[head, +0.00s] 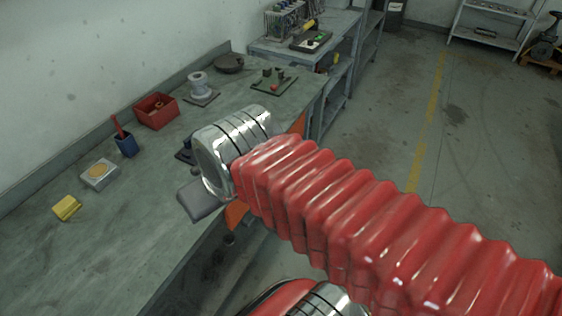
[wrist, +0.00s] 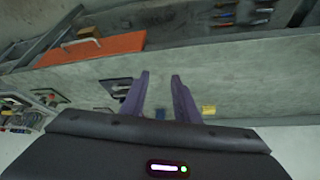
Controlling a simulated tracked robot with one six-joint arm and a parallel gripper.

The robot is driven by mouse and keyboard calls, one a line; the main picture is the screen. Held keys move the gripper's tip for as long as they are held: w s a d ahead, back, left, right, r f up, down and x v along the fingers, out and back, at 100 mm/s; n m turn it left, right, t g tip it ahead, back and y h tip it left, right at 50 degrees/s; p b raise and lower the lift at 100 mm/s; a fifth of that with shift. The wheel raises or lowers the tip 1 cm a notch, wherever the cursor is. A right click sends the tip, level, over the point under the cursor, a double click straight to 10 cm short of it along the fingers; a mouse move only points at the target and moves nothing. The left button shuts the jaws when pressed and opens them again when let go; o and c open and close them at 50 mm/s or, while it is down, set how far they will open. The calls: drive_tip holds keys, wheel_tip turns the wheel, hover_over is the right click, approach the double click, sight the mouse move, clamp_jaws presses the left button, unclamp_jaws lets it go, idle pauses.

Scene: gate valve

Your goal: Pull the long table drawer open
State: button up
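An orange drawer front (wrist: 115,47) lies along the bench edge at the upper left of the wrist view, with a pale bar handle (wrist: 80,42) on it. In the head view, parts of orange front (head: 237,213) show below the bench edge, partly hidden by my arm. My gripper (wrist: 160,78) is open and empty, its two dark fingers apart. It appears over the bench top, with the handle off to the left of the fingers in the wrist view.
On the bench (head: 130,240) stand a red bin (head: 156,111), a blue cup (head: 125,145), a grey box (head: 99,174), a yellow block (head: 67,207) and a white spool (head: 199,85). A shelf unit (head: 335,95) stands beyond. Open floor (head: 470,130) lies to the right.

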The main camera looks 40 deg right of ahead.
drive_tip(key=w+d+f+m+g, duration=0.2)
drive_tip(key=w+d+m, duration=0.5)
drive_tip(key=w+d, duration=0.55)
drive_tip(key=d+f+m, duration=0.3)
drive_tip(key=d+f, duration=0.1)
drive_tip(key=d, duration=0.5)
drive_tip(key=d+f+m+g, duration=0.1)
drive_tip(key=d+f+m, duration=0.3)
drive_tip(key=d, duration=0.6)
drive_tip(key=shift+w+d+f+g+y, duration=0.15)
drive_tip(key=shift+w+f+g+y, duration=0.15)
drive_tip(key=shift+w+f+y, duration=0.15)
drive_tip(key=shift+s, duration=0.1)
drive_tip(key=f, duration=0.4)
drive_tip(key=w+f, duration=0.1)
drive_tip(key=f, duration=0.4)
drive_tip(key=w+a+f, duration=0.1)
drive_tip(key=f, duration=0.3)
drive_tip(key=shift+w+f, duration=0.25)
drive_tip(key=shift+f, duration=0.05)
drive_tip(key=shift+c, duration=0.5)
